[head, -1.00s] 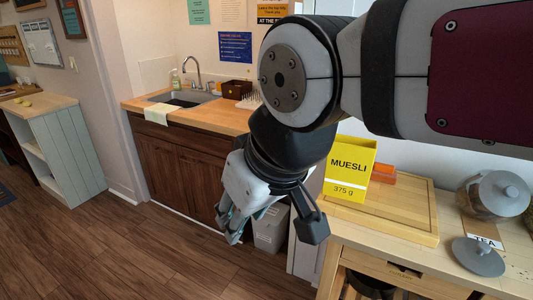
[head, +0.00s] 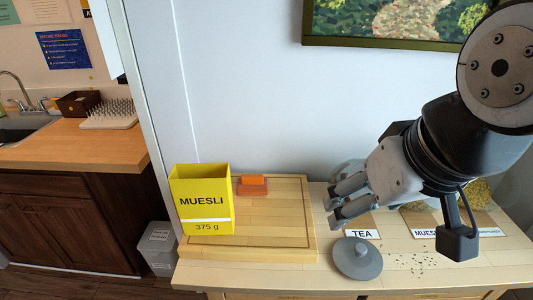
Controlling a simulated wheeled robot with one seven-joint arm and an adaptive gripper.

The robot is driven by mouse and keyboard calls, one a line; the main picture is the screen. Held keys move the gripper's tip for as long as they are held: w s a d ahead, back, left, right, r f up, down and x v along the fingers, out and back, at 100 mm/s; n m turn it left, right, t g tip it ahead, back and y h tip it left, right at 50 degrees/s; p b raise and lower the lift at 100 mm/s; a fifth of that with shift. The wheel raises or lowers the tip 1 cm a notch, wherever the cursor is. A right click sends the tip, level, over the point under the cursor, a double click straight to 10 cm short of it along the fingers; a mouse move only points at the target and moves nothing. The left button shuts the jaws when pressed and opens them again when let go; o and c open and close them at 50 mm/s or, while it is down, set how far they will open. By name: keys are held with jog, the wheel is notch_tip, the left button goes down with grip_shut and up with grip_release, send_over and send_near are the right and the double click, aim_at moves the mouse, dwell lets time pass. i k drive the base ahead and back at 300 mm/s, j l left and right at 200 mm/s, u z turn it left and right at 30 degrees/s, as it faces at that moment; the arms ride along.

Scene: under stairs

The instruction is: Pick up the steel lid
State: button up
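The steel lid (head: 357,260), a round grey disc with a knob on top, lies flat on the light wooden table, in front of the TEA label (head: 362,234). My gripper (head: 332,209) is above the table, up and slightly left of the lid in the picture, apart from it. Its two fingers point down to the left with a gap between them, and nothing shows between them. A glass jar (head: 345,172) behind the fingers is mostly hidden by my gripper.
A yellow muesli box (head: 203,202) and an orange object (head: 252,185) stand on a wooden board (head: 270,240) left of the lid. Crumbs (head: 418,263) lie to its right. More labels (head: 424,233) and a partly hidden jar of yellowish contents (head: 480,192) are further right. A wall rises behind.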

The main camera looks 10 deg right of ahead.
aim_at(358, 258)
jog(key=z, duration=0.35)
jog(key=l+z, duration=0.3)
jog(key=l, duration=0.2)
jog(key=i+l+z, duration=0.1)
jog(key=l+z, duration=0.15)
jog(key=l, duration=0.25)
jog(key=j, duration=0.15)
